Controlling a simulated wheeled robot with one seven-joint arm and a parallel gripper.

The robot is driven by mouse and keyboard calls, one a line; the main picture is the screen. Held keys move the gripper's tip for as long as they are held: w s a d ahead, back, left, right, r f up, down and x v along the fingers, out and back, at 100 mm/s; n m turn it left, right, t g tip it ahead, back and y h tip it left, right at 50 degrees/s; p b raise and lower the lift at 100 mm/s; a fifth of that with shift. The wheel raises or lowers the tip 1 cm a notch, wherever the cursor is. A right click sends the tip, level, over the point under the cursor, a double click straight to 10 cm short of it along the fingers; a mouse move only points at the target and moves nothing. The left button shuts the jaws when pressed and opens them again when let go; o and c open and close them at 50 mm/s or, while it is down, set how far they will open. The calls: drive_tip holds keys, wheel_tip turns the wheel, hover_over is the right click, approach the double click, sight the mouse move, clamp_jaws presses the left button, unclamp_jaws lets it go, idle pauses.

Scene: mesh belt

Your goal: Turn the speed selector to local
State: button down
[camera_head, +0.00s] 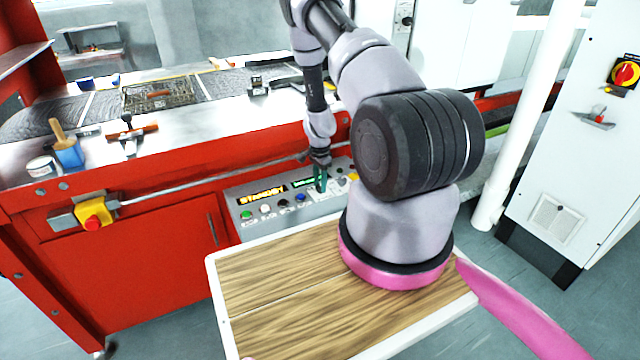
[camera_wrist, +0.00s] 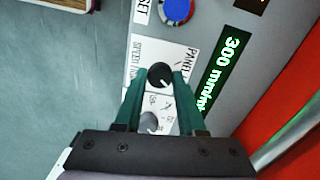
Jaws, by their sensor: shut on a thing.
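The speed selector is a black round knob (camera_wrist: 159,74) on a white plate marked "SPEED FROM" and "PANEL" in the wrist view. My gripper (camera_wrist: 160,84) has its two green fingers on either side of this knob, shut on it. A small white mark shows on the knob, but I cannot surely tell which position it points to. The "local" label is not readable. In the head view, my gripper (camera_head: 320,184) is down at the control panel (camera_head: 262,232), and it hides the selector there.
A grey dial (camera_wrist: 150,121) with a scale sits between the fingers, close to the selector. A green display (camera_wrist: 222,75) reads 300 mm/min. A blue button (camera_wrist: 177,9) is nearby. The head view shows a "STANDBY" display (camera_head: 263,196) and a yellow-red emergency stop (camera_head: 93,217).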

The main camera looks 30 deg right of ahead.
drive_tip(key=c, duration=0.5)
unclamp_jaws()
drive_tip(key=shift+r, duration=0.1)
wheel_tip(320, 180, up, 11)
idle(0.4)
